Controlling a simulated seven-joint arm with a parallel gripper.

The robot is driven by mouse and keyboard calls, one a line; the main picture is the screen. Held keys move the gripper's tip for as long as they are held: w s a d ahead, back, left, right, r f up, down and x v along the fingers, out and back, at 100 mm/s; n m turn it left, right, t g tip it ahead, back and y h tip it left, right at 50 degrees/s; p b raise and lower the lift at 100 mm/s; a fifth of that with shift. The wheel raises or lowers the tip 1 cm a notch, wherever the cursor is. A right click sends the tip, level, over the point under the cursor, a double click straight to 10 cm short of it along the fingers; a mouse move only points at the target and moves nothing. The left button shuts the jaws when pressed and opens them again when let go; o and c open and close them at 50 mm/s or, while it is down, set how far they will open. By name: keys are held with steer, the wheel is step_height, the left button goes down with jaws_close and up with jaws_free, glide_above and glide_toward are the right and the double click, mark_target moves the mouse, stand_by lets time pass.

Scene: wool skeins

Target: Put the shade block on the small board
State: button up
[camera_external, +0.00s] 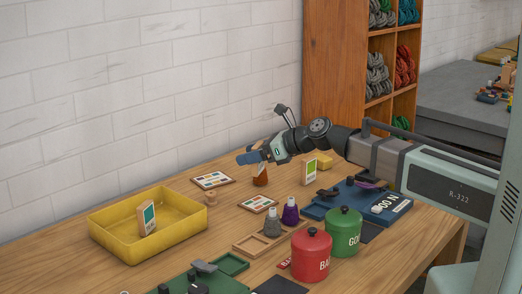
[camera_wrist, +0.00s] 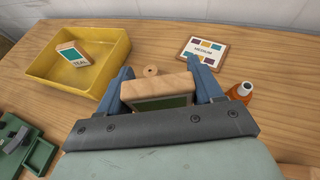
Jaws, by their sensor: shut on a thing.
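My gripper (camera_wrist: 160,80) is shut on a wooden block with a dark green face (camera_wrist: 160,90), held between its blue fingers. In the external view my gripper (camera_external: 250,157) is above the back of the table, and the held block is mostly hidden. One swatch board (camera_wrist: 204,52) reads "MEDIUM" in the wrist view; it lies flat at the back of the table in the external view (camera_external: 213,180). A second swatch board (camera_external: 258,203) lies nearer the front; its label is too small to read. I cannot tell which board is the small one.
A yellow tray (camera_external: 105,238) holds a teal-faced block (camera_external: 148,219). A light-green-faced block (camera_external: 309,171) stands right of an orange bottle (camera_external: 260,177). A wooden spool (camera_external: 211,198) is near the tray. Grey and purple bottles, red (camera_external: 311,257) and green canisters (camera_external: 343,232) crowd the front.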

steer(key=shift+f, duration=4.35)
steer(key=shift+f, duration=0.2)
steer(key=o, duration=1)
steer(key=shift+o, duration=0.2)
steer(key=shift+r, duration=0.2)
steer(key=shift+s+d+r, duration=0.15)
steer(key=shift+d, duration=0.2)
steer(key=v, duration=1.1)
steer(key=shift+d, duration=0.1)
